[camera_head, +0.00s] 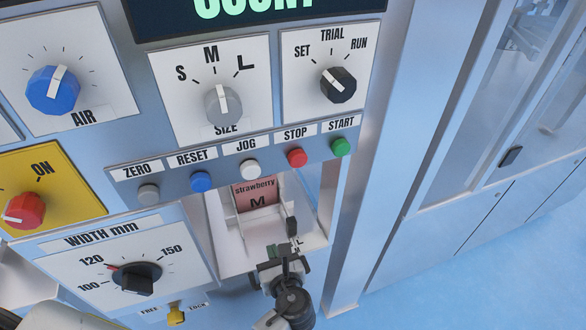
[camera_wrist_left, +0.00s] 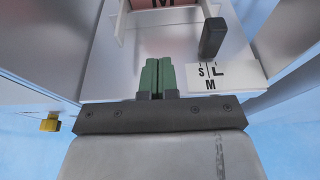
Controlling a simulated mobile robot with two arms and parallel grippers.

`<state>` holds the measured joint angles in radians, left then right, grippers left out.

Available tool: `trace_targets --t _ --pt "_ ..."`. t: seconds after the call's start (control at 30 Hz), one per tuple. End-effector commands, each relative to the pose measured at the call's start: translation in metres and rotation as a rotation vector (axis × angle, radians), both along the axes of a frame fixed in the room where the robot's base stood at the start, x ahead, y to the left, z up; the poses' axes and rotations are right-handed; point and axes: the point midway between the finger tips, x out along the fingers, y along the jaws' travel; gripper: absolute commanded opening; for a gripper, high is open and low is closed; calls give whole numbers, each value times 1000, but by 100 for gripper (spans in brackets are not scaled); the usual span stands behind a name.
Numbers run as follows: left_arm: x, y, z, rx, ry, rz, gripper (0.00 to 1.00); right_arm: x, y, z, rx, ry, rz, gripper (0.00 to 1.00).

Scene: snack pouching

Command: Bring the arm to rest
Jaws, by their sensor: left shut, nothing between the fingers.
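My left gripper (camera_head: 282,254) is in front of the machine's lower opening in the head view. In the left wrist view its green fingers (camera_wrist_left: 157,76) are shut together with nothing between them. A dark lever (camera_head: 291,227) stands just beyond the fingertips; in the left wrist view it (camera_wrist_left: 211,38) is to the right of the fingers, apart from them. Beside it is a plate marked S, L and M (camera_wrist_left: 212,77). My right gripper is in neither view.
A pink strawberry pouch (camera_head: 254,190) marked M sits in the opening's white holder. Above are the button row (camera_head: 249,168) and the size knob (camera_head: 222,105). The width dial (camera_head: 135,278) and yellow lock knob (camera_head: 175,314) are at lower left. Blue floor (camera_head: 480,280) is clear at right.

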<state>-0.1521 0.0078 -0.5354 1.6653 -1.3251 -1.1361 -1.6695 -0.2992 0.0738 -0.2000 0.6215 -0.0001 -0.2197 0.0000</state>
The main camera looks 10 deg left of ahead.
Motion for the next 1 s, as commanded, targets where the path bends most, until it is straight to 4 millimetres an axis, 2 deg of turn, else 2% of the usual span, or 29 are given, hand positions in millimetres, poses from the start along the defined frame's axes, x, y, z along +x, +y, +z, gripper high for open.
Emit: trace_targets --t 0.17,0.27,0.37,0.43,0.5,0.6,0.8,1.0 --pt "-2 2 0 -27 -4 15 0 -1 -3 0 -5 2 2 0" --pt "-13 15 -3 -178 -27 103 0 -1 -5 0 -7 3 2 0" --pt "-36 37 -8 -484 -83 300 0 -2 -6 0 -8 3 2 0" --pt "-58 52 -9 -749 -143 495 0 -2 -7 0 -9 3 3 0" --pt "-81 63 -8 -999 -207 699 0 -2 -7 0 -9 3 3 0" --pt "-105 69 -3 -1254 -277 938 0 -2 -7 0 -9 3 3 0" --pt "-136 71 13 -1557 -364 1274 0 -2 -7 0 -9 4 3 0" --pt "-160 67 32 -1744 -411 1536 0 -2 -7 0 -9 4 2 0"
